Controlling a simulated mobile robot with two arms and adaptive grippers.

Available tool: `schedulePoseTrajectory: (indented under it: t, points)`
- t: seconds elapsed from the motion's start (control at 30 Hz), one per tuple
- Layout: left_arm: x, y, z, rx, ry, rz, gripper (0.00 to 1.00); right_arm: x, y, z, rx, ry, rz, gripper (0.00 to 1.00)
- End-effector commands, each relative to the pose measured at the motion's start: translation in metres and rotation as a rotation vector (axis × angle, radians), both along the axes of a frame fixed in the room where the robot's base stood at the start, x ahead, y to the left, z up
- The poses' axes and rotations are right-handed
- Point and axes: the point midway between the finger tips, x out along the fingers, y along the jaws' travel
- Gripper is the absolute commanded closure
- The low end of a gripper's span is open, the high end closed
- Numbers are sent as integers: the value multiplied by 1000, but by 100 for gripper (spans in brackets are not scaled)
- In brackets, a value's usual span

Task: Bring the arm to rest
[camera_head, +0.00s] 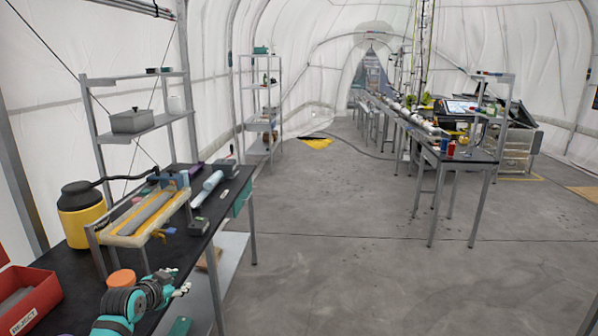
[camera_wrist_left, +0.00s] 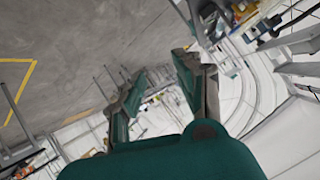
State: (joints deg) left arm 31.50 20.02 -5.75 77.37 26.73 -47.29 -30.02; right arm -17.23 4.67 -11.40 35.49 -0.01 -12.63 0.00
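My left arm comes in at the bottom left of the head view, with teal and dark grey links. My left gripper (camera_head: 182,289) is small there, near the front edge of the black-topped workbench (camera_head: 70,268). In the left wrist view my left gripper (camera_wrist_left: 160,66) shows two dark fingers with a gap between their tips, and nothing is held there. Whether it touches the bench cannot be told. My right arm and right gripper are in neither view.
The bench holds a yellow container (camera_head: 82,215) with a black lid, a yellow-edged tray (camera_head: 140,217), a red reject box (camera_head: 28,298) and an orange round object (camera_head: 121,278). A shelf rack (camera_head: 140,133) stands behind. Grey floor (camera_head: 340,240) is open to the right, up to the long tables (camera_head: 455,158).

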Motion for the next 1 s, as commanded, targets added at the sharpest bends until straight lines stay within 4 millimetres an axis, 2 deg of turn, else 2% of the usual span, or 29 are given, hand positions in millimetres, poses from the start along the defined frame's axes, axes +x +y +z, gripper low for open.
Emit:
schedulePoseTrajectory:
  t: [0.03, 0.13, 0.23, 0.33, 0.4, 0.57, 0.67, 0.77, 0.8, 0.87, 0.9, 1.0]
  points:
    - [9, 11, 17, -4, -88, 61, 66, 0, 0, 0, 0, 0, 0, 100]
    - [22, 28, 55, -24, -280, 151, 66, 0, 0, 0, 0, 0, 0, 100]
    - [28, 34, 93, -47, -461, 183, 66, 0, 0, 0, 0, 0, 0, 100]
    - [27, 31, 129, -74, -629, 167, 66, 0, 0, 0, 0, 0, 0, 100]
    - [23, 29, 79, -80, -550, 177, 66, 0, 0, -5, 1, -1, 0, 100]
    - [9, 24, -8, -85, -418, 189, 66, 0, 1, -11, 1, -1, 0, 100]
    - [-7, 20, -72, -90, -321, 197, 66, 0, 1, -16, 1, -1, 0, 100]
    - [-32, 14, -141, -91, -213, 207, 66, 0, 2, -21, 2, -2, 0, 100]
    - [-45, 12, -170, -93, -168, 210, 66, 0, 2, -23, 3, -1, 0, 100]
    - [-65, 7, -211, -94, -100, 215, 66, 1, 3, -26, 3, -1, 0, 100]
    - [-81, 4, -238, -94, -56, 219, 66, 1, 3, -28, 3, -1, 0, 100]
    - [-123, -4, -303, -95, 57, 226, 66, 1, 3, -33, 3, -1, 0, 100]
